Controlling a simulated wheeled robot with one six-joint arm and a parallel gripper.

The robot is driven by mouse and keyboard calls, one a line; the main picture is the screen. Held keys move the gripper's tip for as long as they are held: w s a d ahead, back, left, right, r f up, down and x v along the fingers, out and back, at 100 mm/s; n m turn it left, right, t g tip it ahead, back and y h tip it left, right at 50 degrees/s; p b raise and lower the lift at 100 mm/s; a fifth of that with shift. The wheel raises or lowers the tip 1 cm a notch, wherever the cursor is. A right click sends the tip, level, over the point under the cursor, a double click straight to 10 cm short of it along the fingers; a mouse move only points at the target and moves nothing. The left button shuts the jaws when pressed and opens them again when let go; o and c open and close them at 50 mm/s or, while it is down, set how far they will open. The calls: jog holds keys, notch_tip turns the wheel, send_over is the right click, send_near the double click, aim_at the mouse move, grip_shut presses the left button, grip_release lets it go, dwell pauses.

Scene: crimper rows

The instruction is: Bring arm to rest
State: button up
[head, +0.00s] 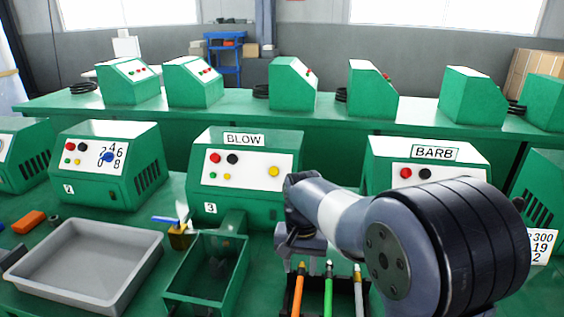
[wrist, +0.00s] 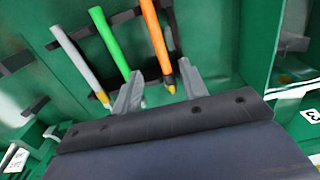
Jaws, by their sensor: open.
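My arm reaches in from the right in the head view, over the front bench. In the head view my gripper (head: 309,263) hangs in front of the BLOW machine's right side, partly hidden by my own arm. In the wrist view my gripper (wrist: 157,88) is open, with its two grey fingers apart.
The BLOW machine (head: 245,170) and BARB machine (head: 425,165) stand behind my arm. A grey tray (head: 85,262), a green bin (head: 206,270) and a small brass cup (head: 181,238) are at the left. More green machines line the back bench (head: 230,112).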

aim_at(299, 292)
notch_tip(299, 292, down, 9)
jog(key=shift+s+r, duration=0.1)
jog(key=shift+r, duration=0.05)
notch_tip(299, 292, up, 5)
jog(key=p, duration=0.3)
jog(key=shift+r+p, duration=0.55)
jog(key=shift+r, duration=0.15)
jog(key=shift+f, duration=0.1)
